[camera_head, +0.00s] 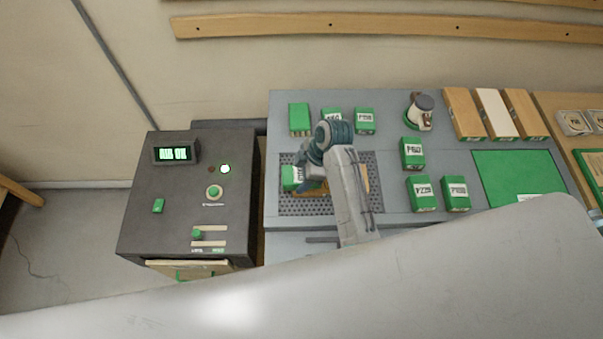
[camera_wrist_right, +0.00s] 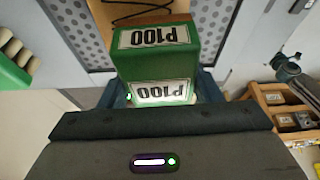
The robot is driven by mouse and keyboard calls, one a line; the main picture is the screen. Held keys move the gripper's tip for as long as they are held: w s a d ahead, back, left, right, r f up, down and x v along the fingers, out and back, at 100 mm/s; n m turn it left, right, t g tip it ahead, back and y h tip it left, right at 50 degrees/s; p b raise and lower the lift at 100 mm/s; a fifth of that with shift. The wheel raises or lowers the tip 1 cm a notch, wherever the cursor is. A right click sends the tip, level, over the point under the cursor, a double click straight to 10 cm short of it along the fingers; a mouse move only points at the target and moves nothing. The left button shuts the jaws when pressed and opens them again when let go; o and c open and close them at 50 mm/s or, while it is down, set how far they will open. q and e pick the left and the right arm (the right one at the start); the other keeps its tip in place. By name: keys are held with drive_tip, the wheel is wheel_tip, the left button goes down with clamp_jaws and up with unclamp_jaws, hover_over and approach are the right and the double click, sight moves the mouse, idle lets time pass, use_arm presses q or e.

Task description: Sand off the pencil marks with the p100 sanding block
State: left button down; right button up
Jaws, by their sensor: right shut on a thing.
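The green P100 sanding block (camera_wrist_right: 155,60) is in my right gripper (camera_wrist_right: 162,98), with its P100 labels facing the wrist camera. In the head view the block (camera_head: 291,177) shows at the left of my right gripper (camera_head: 308,178), over the perforated plate (camera_head: 290,207). A light wooden board (camera_head: 362,180) lies on this plate, partly hidden by my arm. In the wrist view dark curved pencil marks (camera_wrist_right: 140,14) show on the board (camera_wrist_right: 101,22) just beyond the block. Whether the block touches the board is unclear. My left gripper is not in view.
Several other green blocks, including P220 (camera_head: 420,194), stand right of and behind the plate. A jar (camera_head: 420,112), wooden boards (camera_head: 464,113) and a green mat (camera_head: 518,176) are farther right. A dark control box (camera_head: 180,220) with a lit display stands left.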

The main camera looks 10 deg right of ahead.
drive_tip(key=shift+f+b, duration=0.3)
drive_tip(key=shift+f, duration=0.7)
drive_tip(key=shift+s+d+r+p, duration=0.15)
drive_tip(key=shift+d+p, duration=0.25)
drive_tip(key=shift+d, duration=0.45)
drive_tip(key=shift+s+d+f, duration=0.1)
drive_tip(key=shift+s+d, duration=0.35)
drive_tip(key=shift+d, duration=1.5)
drive_tip(key=shift+s+d+f, duration=0.1)
drive_tip(key=shift+s+d, duration=0.3)
drive_tip(key=shift+d, duration=1.55)
drive_tip(key=shift+s+d+f, duration=0.1)
drive_tip(key=shift+s+d, duration=0.35)
drive_tip(key=shift+d, duration=1.5)
drive_tip(key=shift+s+d+r, duration=0.1)
drive_tip(key=shift+s+d, duration=0.1)
drive_tip(key=shift+d, duration=0.65)
drive_tip(key=shift+s+d, duration=0.15)
drive_tip(key=shift+d, duration=0.65)
drive_tip(key=shift+w+a, duration=0.25)
drive_tip(key=shift+a, duration=0.7)
drive_tip(key=shift+w+a, duration=0.2)
drive_tip(key=shift+a, duration=0.75)
